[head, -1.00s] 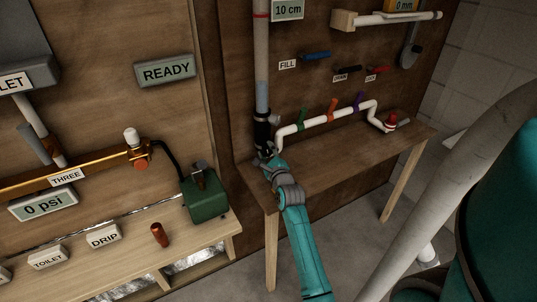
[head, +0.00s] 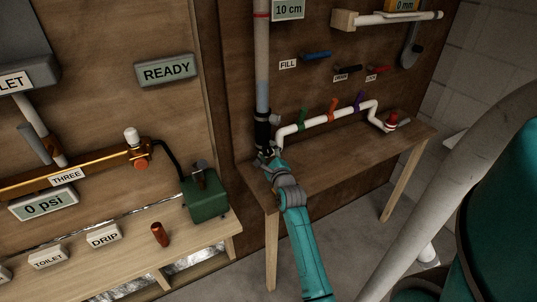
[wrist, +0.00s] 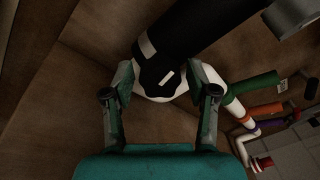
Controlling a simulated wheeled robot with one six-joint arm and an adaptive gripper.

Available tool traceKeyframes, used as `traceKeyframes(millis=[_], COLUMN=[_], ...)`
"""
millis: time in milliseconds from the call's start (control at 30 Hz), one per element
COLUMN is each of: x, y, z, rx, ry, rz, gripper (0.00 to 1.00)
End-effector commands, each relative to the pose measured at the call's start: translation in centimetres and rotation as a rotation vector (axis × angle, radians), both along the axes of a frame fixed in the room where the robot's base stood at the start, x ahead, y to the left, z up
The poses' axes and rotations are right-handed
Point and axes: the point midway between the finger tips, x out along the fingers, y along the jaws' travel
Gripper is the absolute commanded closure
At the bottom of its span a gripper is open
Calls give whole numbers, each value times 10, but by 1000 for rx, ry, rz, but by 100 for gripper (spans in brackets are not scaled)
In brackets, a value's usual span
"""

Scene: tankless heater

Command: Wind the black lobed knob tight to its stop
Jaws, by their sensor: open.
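The black lobed knob (wrist: 150,76) shows in the wrist view, with a short white mark on its face, at the end of a black cylinder (wrist: 185,32) that carries another pale mark. My gripper (wrist: 164,83) is open, with one finger at each side of the knob. Whether either finger touches the knob I cannot tell. In the head view my gripper (head: 269,157) is at the foot of the vertical pipe, just below the black fitting (head: 262,130). The knob itself is too small and hidden to make out there.
A white pipe (head: 315,121) with green, orange and purple levers runs right from the fitting, above a wooden bench (head: 345,152). A red-and-white cap (head: 391,121) is at its right end. A green box (head: 206,203) stands on the left bench. The pipe is close beside my right finger.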

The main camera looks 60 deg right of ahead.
Motion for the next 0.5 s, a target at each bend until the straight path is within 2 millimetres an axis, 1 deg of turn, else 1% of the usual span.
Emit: traceKeyframes(millis=[500], x=[-26], y=[25], z=[0], rx=[1], ry=[-1], rz=[0], gripper=[42])
